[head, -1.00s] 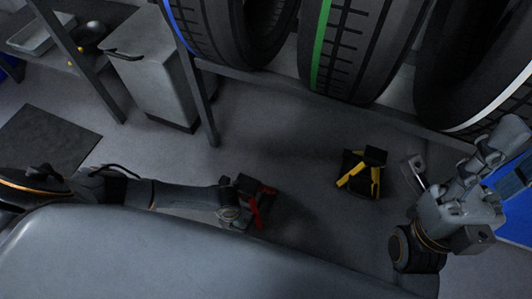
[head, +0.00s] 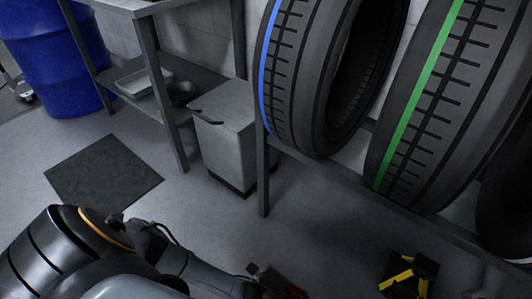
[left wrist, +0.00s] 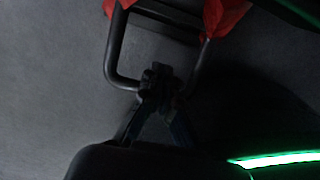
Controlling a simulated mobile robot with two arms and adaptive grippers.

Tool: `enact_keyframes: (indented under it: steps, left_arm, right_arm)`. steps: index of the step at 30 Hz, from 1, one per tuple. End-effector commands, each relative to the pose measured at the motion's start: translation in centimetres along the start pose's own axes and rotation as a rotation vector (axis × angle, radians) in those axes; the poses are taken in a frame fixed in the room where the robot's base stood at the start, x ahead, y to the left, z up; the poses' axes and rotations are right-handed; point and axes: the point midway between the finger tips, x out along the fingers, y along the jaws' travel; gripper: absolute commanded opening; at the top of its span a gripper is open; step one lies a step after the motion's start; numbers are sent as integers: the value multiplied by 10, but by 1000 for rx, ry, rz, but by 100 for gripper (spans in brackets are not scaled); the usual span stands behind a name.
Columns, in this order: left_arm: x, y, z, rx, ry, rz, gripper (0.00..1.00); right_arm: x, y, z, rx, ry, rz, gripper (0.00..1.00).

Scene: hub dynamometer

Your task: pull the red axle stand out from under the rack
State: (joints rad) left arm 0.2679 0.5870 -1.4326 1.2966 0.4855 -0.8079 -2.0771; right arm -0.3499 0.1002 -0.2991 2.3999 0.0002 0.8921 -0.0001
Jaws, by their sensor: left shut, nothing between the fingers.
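My right gripper is out of view.
A yellow and black stand (head: 407,277) is on the floor to the right. Large tyres (head: 310,75) fill the rack above. A grey bin (head: 228,140) stands left of the rack, beside a shelf table (head: 150,75). A dark mat (head: 103,175) lies on open floor.

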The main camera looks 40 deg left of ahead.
Motion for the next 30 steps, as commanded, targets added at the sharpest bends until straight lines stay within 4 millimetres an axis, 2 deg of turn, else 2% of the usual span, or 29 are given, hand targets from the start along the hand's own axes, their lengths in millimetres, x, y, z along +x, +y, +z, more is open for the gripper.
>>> enact_keyframes:
  steps: [5, 15, 21, 30]
  left_arm:
    - [-15, 1, 1, 0, -2, -1, 0]
    - [-79, 1, 0, 0, 0, -1, 0]
    - [-108, 0, -1, -1, 2, 0, 0]
    - [-119, 0, -2, -1, 4, 1, 0]
  right_arm:
    - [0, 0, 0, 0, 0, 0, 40]
    - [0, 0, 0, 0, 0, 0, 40]
    - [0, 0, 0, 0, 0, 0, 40]
    - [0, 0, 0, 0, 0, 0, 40]
